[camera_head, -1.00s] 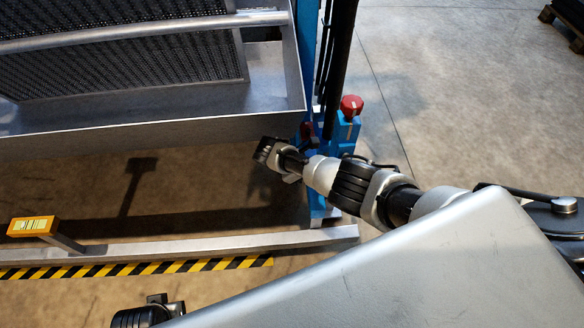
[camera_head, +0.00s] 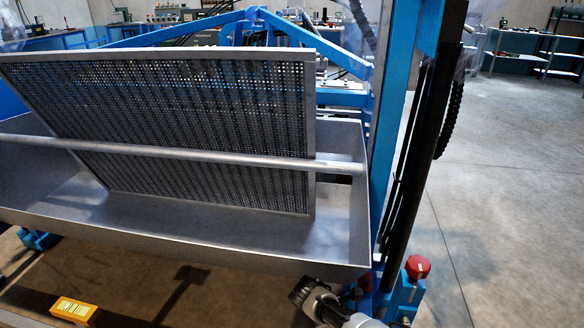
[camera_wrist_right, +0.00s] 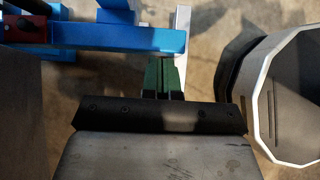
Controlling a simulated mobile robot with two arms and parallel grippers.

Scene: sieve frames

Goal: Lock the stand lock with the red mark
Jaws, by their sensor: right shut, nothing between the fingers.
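A red round knob (camera_head: 417,267) with a white mark sits on top of a blue block at the foot of the blue stand post (camera_head: 385,150), at the lower right of the head view. A smaller dark red part (camera_head: 365,282) shows just left of it, partly hidden by the post and my right arm. In the right wrist view a red part (camera_wrist_right: 23,27) with a dark spot sits at the left end of the blue bar (camera_wrist_right: 120,37). My right gripper (camera_wrist_right: 163,70) is shut and empty, its green fingertips close to the bar; contact cannot be told. My left gripper is out of view.
A grey metal trough (camera_head: 240,255) with a tilted perforated sieve (camera_head: 200,120) fills the left and middle. A yellow labelled block (camera_head: 74,309) is at the bottom left. The floor (camera_head: 500,220) to the right is clear. Workbenches stand at the back.

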